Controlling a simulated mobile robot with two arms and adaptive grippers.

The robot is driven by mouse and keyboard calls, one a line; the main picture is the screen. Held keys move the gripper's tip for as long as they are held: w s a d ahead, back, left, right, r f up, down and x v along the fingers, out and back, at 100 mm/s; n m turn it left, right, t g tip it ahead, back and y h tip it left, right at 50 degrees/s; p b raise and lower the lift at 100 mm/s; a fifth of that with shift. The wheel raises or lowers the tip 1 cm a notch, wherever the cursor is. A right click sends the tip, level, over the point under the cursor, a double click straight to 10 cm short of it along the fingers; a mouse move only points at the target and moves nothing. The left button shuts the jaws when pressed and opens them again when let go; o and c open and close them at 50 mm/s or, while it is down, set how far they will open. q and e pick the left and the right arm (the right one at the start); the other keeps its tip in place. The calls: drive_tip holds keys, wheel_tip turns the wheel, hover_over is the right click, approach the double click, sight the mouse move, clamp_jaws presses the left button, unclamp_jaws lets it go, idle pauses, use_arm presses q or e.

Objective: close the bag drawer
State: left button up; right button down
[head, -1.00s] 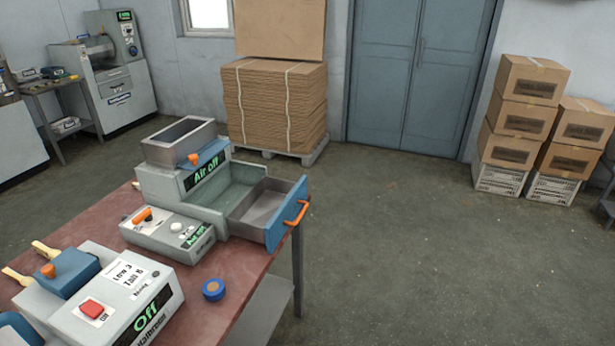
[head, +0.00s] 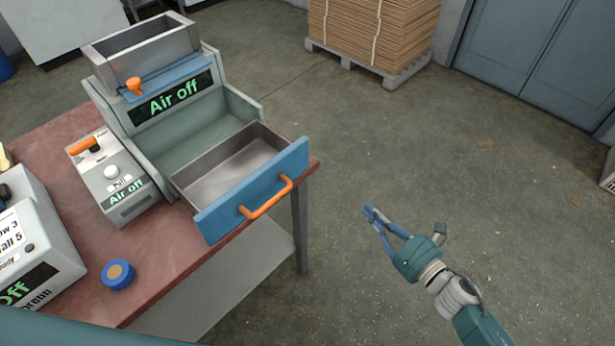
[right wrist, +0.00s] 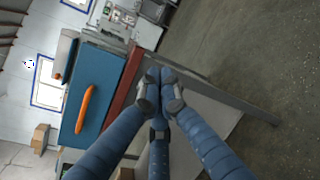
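The bag drawer (head: 235,180) is pulled out from the grey machine marked "Air off" (head: 170,100). It has a blue front with an orange handle (head: 266,198), and its grey inside looks empty. My right gripper (head: 369,213) is to the right of the drawer front, apart from it, over the floor. Its fingertips come together and hold nothing. In the right wrist view, the blue drawer front (right wrist: 97,75) and orange handle (right wrist: 85,109) are left of the fingertips (right wrist: 159,78). My left gripper is not in view.
The red table (head: 70,150) carries a small control box (head: 112,180), a blue round item (head: 118,275) and another grey machine (head: 40,235). A lower shelf (head: 225,275) is beneath it. Open floor lies to the right. Stacked cardboard (head: 375,30) stands at the back.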

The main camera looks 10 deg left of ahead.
sight(298, 163)
drive_tip(key=s+a+r+n+g+y, duration=0.2)
drive_tip(key=s+a+r+n+y, duration=0.15)
drive_tip(key=a+r+n, duration=0.5)
drive_tip(key=shift+n+y, duration=0.25)
drive_tip(key=shift+n, duration=0.3)
drive_tip(key=p+x, duration=0.1)
drive_tip(key=x, duration=0.2)
drive_tip(key=w+p+x, duration=0.1)
drive_tip(key=x, duration=0.3)
drive_tip(key=d+p+x, duration=0.1)
drive_tip(key=x, duration=0.3)
drive_tip(key=shift+w+r, duration=0.1)
drive_tip(key=shift+w, duration=0.25)
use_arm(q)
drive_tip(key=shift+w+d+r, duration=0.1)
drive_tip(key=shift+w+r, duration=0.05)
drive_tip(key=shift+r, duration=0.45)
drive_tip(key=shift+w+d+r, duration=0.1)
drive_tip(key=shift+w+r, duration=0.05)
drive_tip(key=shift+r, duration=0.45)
use_arm(e)
drive_tip(key=shift+w+a, duration=0.3)
drive_tip(key=shift+a, duration=0.05)
